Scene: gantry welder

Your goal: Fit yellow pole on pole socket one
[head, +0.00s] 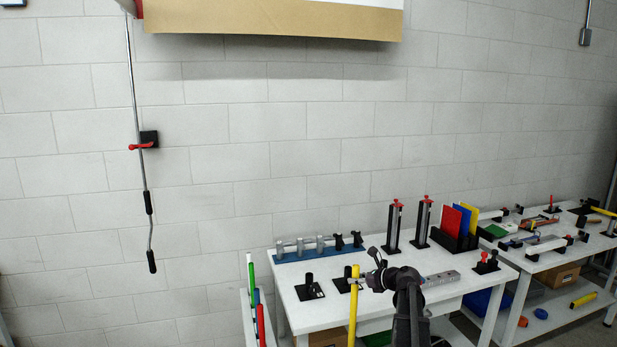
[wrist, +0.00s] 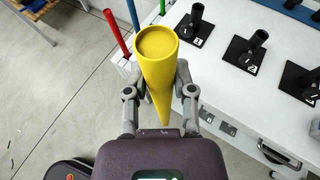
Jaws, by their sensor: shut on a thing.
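My gripper (wrist: 160,84) is shut on the yellow pole (wrist: 160,65), with a finger on each side of it. In the head view the yellow pole (head: 353,310) stands about upright in front of the white table, and its lower end is out of frame. Pole socket one (wrist: 194,27), a black tube on a square base marked 1, is beyond and right of the pole in the wrist view. It also shows on the table in the head view (head: 310,290), left of the pole. The pole is apart from it, and the socket looks empty.
Socket two (wrist: 250,50) and a third socket (wrist: 306,84) stand in a row on the table. A rack at the table's left end holds a red pole (head: 261,325), a green pole (head: 251,285) and a blue one. A blue fixture (head: 300,254) lies behind the sockets.

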